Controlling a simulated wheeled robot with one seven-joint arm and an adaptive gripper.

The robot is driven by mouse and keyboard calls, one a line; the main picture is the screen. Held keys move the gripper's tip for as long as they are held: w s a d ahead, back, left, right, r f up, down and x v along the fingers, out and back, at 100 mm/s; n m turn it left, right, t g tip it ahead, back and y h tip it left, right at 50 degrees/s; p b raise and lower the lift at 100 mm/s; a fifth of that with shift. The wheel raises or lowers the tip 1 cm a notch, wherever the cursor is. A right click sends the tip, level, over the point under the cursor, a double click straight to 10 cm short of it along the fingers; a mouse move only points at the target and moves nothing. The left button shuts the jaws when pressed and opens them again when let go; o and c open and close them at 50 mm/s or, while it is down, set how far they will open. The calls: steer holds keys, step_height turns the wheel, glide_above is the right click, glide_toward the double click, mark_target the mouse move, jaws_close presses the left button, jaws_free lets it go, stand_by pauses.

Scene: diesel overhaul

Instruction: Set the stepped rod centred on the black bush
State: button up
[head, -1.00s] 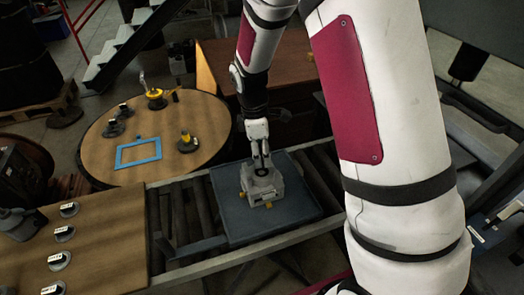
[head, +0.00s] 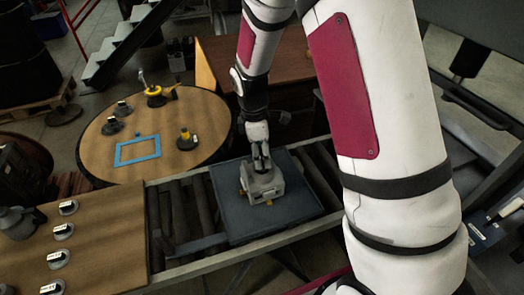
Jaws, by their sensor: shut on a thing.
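My gripper (head: 261,161) points down over a grey block-shaped fixture (head: 264,190) that sits in a blue-grey tray (head: 235,222). The fingers are close together, just above or at the top of the fixture. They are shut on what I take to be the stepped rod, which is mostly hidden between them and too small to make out. The black bush cannot be clearly seen; the fingers cover the top of the fixture. I cannot tell whether the rod touches the bush or is centred on it.
The tray rests on a roller conveyor (head: 178,213). A round wooden table (head: 180,115) at the back left holds a blue frame (head: 138,151) and several small parts. A wooden bench (head: 110,240) at front left carries several labelled round parts. Yellow pieces show beside the fixture.

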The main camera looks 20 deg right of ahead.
steer(key=shift+f, duration=0.35)
stand_by(0.6)
steer(key=o, duration=1.6)
steer(key=shift+r, duration=0.1)
steer(key=shift+r+p, duration=1.05)
steer(key=shift+r, duration=3.35)
steer(key=shift+r, duration=0.1)
